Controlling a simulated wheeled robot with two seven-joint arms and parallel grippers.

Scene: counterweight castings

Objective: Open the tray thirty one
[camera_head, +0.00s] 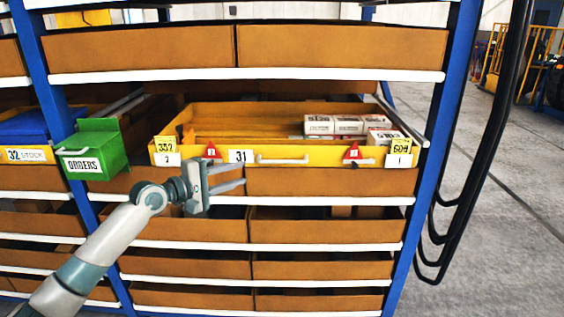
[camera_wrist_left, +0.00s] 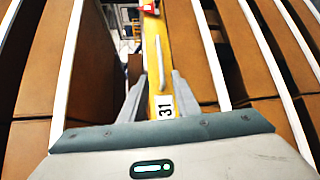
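The yellow tray thirty one (camera_head: 215,157) stands out from the blue rack, with its inside showing from above. Its white "31" label (camera_head: 241,156) and pale bar handle (camera_head: 284,160) are on the front face. My left gripper (camera_head: 243,175) is in front of the rack, just below the tray's front and left of the handle. Its two fingers are apart with nothing between them. In the left wrist view, the tray front (camera_wrist_left: 155,50), the label (camera_wrist_left: 165,106) and the handle (camera_wrist_left: 163,62) lie ahead of the open fingers (camera_wrist_left: 160,88). My right gripper is not in view.
White and red boxes (camera_head: 335,124) sit in the tray's right part. A green "ORDERS" box (camera_head: 92,150) juts out at left, beside the blue stock bin (camera_head: 38,125). Brown drawers (camera_head: 325,224) fill the rack below. Black cables (camera_head: 485,150) hang at right; open floor (camera_head: 510,230) lies beyond.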

